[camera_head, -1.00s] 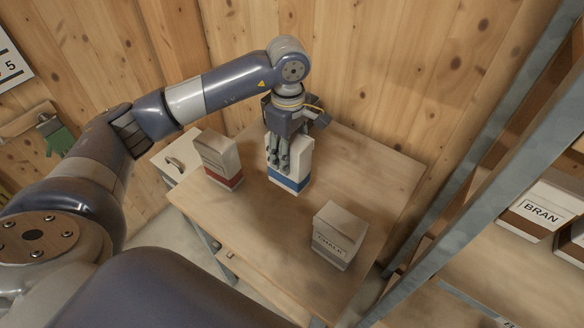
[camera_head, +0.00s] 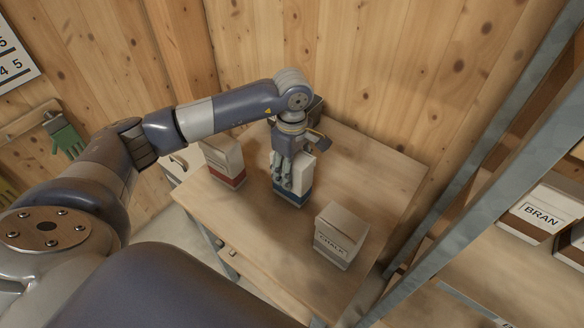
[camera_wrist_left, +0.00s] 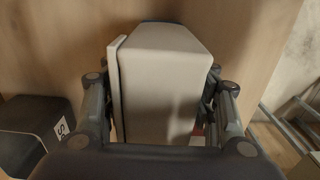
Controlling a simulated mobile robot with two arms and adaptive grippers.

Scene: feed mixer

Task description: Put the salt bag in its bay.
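A pale bag with a blue band at its base (camera_head: 293,197) stands upright on the wooden table (camera_head: 225,210). I cannot read a name on it. My left gripper (camera_head: 284,184) points down over it and hides part of it. In the left wrist view, the pale bag top (camera_wrist_left: 165,75) sits between the fingers of the left gripper (camera_wrist_left: 162,110), one side at each flank. Whether the fingers press on it I cannot tell. My right gripper is not in view. No bay marked for salt shows.
A red-banded bag (camera_head: 222,162) stands left of the blue-banded one; a bag labelled CHALK (camera_head: 340,236) stands at the front right. A metal rack (camera_head: 470,195) with a BRAN-labelled container (camera_head: 541,217) is at the right. A wooden wall closes the back.

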